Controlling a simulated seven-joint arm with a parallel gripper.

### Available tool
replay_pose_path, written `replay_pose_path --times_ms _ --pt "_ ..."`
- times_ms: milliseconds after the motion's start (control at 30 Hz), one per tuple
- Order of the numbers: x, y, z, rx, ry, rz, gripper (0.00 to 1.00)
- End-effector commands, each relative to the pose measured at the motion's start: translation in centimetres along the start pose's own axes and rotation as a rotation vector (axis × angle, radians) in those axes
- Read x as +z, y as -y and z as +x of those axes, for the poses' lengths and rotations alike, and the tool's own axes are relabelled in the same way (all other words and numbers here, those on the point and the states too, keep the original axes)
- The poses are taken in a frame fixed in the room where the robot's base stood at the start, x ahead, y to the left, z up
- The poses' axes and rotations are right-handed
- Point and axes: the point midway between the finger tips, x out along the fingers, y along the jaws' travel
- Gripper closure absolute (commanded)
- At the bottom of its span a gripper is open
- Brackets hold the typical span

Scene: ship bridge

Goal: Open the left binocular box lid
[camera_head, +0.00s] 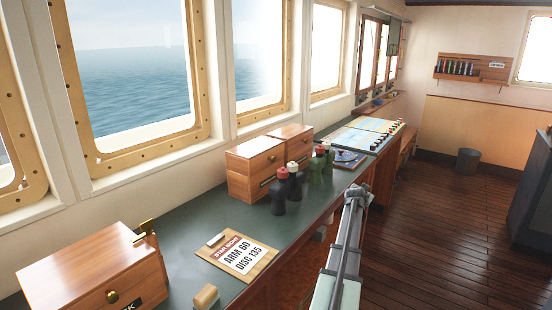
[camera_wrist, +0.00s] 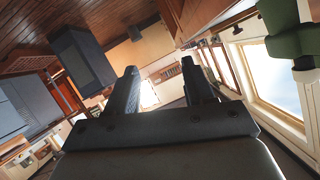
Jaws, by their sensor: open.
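Two wooden boxes stand side by side on the dark green counter, both with lids shut. The left box (camera_head: 254,164) has a small knob on its front and a dark label, partly hidden by binoculars. The right box (camera_head: 293,139) stands just beyond it. My gripper (camera_wrist: 162,85) is open and empty in the wrist view, with neither box visible there. In the head view my arm is right of the counter, apart from the boxes.
Another shut wooden box (camera_head: 90,268) with brass fittings sits at the near left. A clipboard (camera_head: 238,254) and a small wooden block (camera_head: 206,296) lie on the counter (camera_head: 185,245). A green object (camera_wrist: 290,30) shows close at the wrist view's upper right.

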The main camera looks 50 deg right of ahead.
Motion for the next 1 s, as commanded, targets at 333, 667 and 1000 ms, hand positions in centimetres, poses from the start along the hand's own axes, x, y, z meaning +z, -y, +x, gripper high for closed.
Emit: replay_pose_path --times_ms 333,667,1000 --pt "-14.9 2.1 -1.7 -0.067 -0.095 0.125 0.47" --pt "-17.5 8.7 -4.9 -0.155 0.111 -0.081 0.47" --pt "-11.9 19.7 -12.1 -0.522 0.441 -0.577 0.47"
